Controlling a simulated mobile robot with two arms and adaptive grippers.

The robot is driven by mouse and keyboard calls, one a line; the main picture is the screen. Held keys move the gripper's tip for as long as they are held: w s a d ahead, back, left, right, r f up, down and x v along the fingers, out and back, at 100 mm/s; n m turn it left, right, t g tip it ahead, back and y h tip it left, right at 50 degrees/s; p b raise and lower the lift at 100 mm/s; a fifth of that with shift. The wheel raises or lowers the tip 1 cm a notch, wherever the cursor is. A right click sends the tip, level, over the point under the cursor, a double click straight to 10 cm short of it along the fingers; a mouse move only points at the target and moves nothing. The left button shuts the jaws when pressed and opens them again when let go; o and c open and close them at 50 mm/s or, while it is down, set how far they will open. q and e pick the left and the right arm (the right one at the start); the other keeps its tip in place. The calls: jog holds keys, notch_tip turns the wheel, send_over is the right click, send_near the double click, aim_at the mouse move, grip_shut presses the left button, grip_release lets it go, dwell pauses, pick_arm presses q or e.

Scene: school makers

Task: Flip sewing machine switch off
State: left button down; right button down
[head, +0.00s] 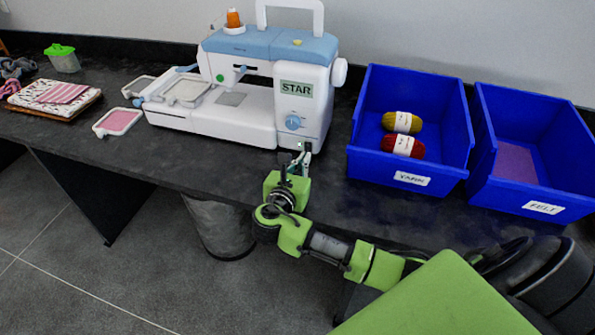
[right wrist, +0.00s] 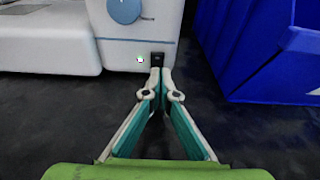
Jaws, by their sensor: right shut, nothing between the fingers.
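The white and blue sewing machine (head: 262,118) stands on the dark table and has a STAR label and a blue dial. Its small black switch (right wrist: 157,60) is low on the front, right of a small lit greenish-white light (right wrist: 141,59). My right gripper (right wrist: 160,72) is shut and empty, with its fingertips just below and in front of the switch; I cannot tell whether they touch it. In the head view this gripper (head: 303,155) is at the machine's lower right front and partly covers the switch area. I cannot tell the switch's position. My left gripper is not in view.
A blue YARN bin (head: 362,130) with two yarn balls stands right of the machine, beside a blue FELT bin (head: 484,150). Embroidery hoops (head: 117,123) and folded cloth (head: 45,95) lie left. A grey waste bin (head: 218,225) stands under the table's front edge.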

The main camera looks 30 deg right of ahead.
aim_at(310, 146)
jog(key=shift+w+d+r, duration=0.25)
jog(key=shift+w+d, duration=0.4)
jog(key=shift+d, duration=0.15)
jog(key=shift+w+d, duration=0.2)
jog(key=shift+w, duration=0.05)
jog(key=shift+r+p, duration=0.25)
jog(key=shift+p, duration=0.3)
jog(key=shift+w+d+r+y+p, duration=0.2)
jog(key=shift+r+y+p, duration=0.15)
jog(key=shift+p, duration=0.85)
jog(key=shift+f+b, duration=0.3)
jog(key=shift+f, duration=0.2)
